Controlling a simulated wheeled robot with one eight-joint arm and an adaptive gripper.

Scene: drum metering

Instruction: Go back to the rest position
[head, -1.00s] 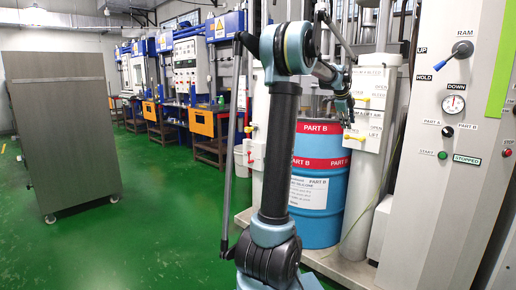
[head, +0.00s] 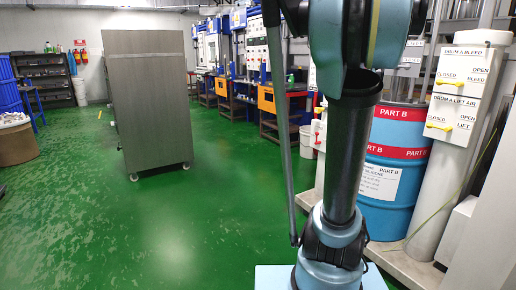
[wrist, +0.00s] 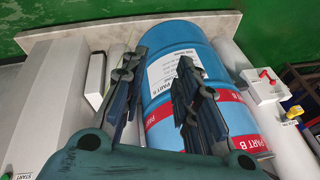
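My gripper (wrist: 158,72) shows in the wrist view with its two fingers spread apart and nothing between them. Beyond the fingers is the blue Part B drum (wrist: 188,42), with red bands and a white label. I cannot tell the distance from the fingers to the drum. In the head view the drum (head: 388,195) stands upright at the right, partly hidden behind my arm. My gripper is out of the head view, where my arm's links fill the right of centre.
A white panel (head: 467,70) with yellow bleed and lift valve handles is right of the drum. A grey cabinet (head: 148,95) on casters stands left of centre. Blue presses with orange tables (head: 281,100) line the back. Green floor (head: 190,230) is clear at front left.

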